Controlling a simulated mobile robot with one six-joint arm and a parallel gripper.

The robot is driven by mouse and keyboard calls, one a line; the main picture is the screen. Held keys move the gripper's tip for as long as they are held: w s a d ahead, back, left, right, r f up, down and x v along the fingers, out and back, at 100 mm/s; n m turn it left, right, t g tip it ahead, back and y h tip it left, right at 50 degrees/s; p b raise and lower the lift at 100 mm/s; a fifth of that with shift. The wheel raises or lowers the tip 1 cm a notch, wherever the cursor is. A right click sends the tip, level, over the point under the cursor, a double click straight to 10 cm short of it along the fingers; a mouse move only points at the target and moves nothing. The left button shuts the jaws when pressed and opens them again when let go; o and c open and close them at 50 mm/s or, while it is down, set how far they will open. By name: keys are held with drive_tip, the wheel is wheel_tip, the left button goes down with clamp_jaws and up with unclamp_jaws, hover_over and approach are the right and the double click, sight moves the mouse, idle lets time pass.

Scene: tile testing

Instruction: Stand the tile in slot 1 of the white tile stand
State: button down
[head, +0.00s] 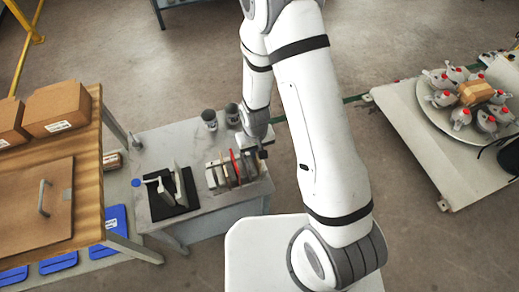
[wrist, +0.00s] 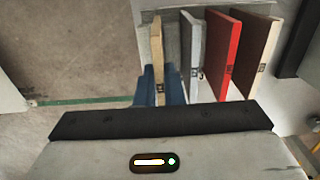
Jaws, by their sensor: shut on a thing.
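My gripper (wrist: 159,92) has its blue fingers on both sides of a beige tile (wrist: 157,45) and is shut on it. The tile stands upright at the end of a row of tiles; I cannot tell whether it still touches the rack. In the head view my gripper (head: 262,153) is at the right end of that row, and the arm partly hides it. What looks like the white tile stand (head: 163,192) is on a black mat left of the row. Its slot numbers are too small to read.
A grey-white tile (wrist: 192,50), a red tile (wrist: 221,50) and a brown tile (wrist: 256,50) stand beside the held one. Two dark cups (head: 210,119) are behind the row. The grey bench (head: 207,215) has bare room in front. A wooden bench with boxes (head: 58,107) is left.

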drive_tip(key=shift+f+b, duration=0.95)
drive_tip(key=shift+f, duration=0.1)
drive_tip(key=c, duration=1.5)
unclamp_jaws()
drive_tip(key=shift+r, duration=3.9)
